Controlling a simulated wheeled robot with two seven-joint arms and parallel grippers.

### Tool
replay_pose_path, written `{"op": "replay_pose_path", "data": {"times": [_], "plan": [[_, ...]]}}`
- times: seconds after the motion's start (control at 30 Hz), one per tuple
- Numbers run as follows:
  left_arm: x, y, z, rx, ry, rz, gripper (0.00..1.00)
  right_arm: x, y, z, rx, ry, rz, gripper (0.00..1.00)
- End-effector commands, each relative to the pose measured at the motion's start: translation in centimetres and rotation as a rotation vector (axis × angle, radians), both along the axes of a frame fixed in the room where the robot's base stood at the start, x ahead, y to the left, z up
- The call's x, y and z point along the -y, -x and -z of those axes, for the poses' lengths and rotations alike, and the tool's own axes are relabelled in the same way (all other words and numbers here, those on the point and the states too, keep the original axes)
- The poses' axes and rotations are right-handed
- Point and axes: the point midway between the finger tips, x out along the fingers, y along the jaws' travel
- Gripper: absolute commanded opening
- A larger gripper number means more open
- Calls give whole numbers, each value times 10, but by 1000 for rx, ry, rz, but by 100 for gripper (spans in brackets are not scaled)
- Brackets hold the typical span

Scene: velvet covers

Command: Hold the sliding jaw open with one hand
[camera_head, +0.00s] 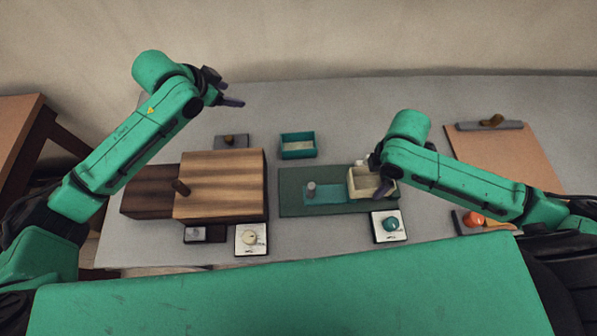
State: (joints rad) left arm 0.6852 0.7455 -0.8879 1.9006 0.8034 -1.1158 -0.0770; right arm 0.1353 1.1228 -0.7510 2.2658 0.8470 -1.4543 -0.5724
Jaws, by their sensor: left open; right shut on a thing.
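A dark green base (290,200) lies at the middle of the table. It has a teal recess (335,196) with an upright grey peg (311,188) at its left. A cream, open-topped block (362,188) sits at the right end of the recess; it looks like the sliding jaw. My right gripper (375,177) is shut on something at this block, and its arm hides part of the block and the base. My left gripper (222,89) is open and empty, raised over the back left of the table, apart from everything.
A wooden box (225,182) with a dark part and brown knob stands left. A teal tray (298,146) sits behind the base. Dial boxes (252,239) (390,227) stand in front. A clipboard (495,155) and an orange-knobbed item (474,219) lie right. The back middle is free.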

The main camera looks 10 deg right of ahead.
Motion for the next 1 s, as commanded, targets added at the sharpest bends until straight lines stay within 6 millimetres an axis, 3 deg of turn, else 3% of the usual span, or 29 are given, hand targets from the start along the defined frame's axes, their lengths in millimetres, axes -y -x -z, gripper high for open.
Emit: {"op": "replay_pose_path", "data": {"times": [0.03, 0.2, 0.3, 0.4, 0.57, 0.9, 1.0], "plan": [[27, 23, 17, -45, -25, 80, 70, 0, 0, 0, 0, 0, 0, 26], [99, 114, 60, -190, -128, 370, 70, 0, 0, 0, 1, 0, 0, 26], [129, 163, 67, -250, -163, 524, 70, 0, 0, 0, 0, 0, 0, 26], [144, 194, 67, -285, -183, 631, 70, 0, 0, 0, 1, 0, 0, 26], [152, 210, 73, -306, -195, 683, 70, 0, 0, 0, 1, 0, 0, 26], [177, 211, 145, -306, -198, 680, 70, 0, 0, 0, 1, 0, 0, 26], [182, 210, 157, -306, -197, 680, 70, 0, 0, 0, 1, 0, 0, 26]]}}
